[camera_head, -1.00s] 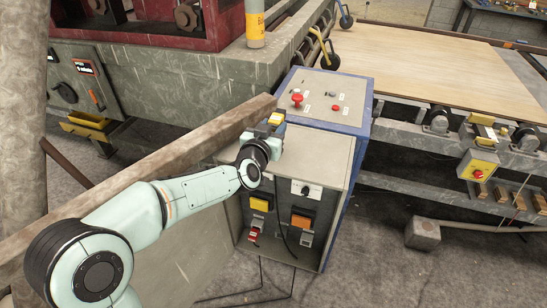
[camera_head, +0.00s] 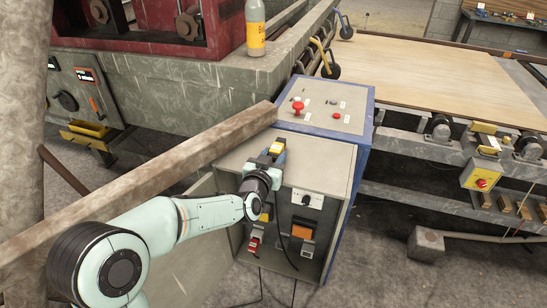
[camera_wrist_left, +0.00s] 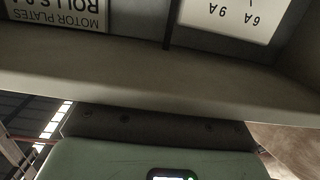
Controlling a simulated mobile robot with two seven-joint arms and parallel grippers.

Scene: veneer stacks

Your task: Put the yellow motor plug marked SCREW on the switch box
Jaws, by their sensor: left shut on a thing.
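My left gripper (camera_head: 271,158) is shut on a yellow plug (camera_head: 276,147) over the left part of the switch box's (camera_head: 325,165) pale lower top. I cannot tell whether the plug touches that surface, and its marking is too small to read. In the open front below, an orange plug (camera_head: 302,232) sits in the right place, and a second yellow plug (camera_head: 264,217) at the left is partly hidden by my arm. The left wrist view shows upside-down labels, one reading MOTOR PLATES (camera_wrist_left: 62,14) and one with 6A and 9A (camera_wrist_left: 233,15). My right gripper is out of view.
A raised blue-edged panel (camera_head: 345,118) with red buttons stands behind the lower top. A long wooden beam (camera_head: 150,168) runs close along the left of my arm. A bottle (camera_head: 255,28) stands on the machine behind. A roller table with veneer (camera_head: 430,85) is at the right.

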